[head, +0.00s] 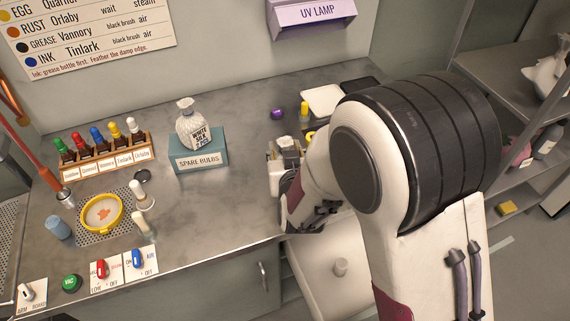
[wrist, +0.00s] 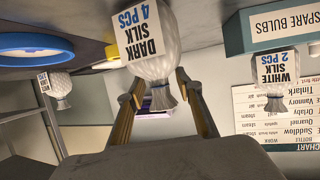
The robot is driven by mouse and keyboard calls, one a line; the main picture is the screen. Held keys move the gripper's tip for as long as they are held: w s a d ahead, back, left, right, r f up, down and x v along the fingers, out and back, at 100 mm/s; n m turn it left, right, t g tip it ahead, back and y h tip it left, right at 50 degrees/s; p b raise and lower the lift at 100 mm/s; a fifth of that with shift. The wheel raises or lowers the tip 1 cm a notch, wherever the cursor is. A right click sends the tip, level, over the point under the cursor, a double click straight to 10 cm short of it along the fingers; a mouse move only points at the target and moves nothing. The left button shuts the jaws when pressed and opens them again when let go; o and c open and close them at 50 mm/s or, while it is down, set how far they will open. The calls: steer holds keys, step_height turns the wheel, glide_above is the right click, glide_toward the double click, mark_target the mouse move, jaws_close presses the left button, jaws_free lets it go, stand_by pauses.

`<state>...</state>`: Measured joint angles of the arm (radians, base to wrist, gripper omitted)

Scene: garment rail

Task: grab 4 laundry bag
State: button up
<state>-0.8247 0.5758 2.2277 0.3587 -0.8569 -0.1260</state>
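A whitish laundry bag with a label reading DARK SILK 4 PCS (wrist: 155,55) is at the top middle of the wrist view, which looks upside down. My gripper (wrist: 160,82) is open, one finger on each side of the bag's gathered neck, with gaps showing between fingers and neck. In the head view my arm hides most of the gripper and of this area. A second bag, labelled WHITE SILK 2 PCS (head: 192,128), stands on the SPARE BULBS box (head: 200,152); it also shows in the wrist view (wrist: 274,75).
Another pale bag (head: 548,76) sits on the right-hand shelf. The UV LAMP (head: 313,12) hangs on the back wall.

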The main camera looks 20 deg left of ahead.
jaws_close()
steer(key=shift+r, duration=0.2)
stand_by(0.3)
steer(key=shift+r, duration=4.85)
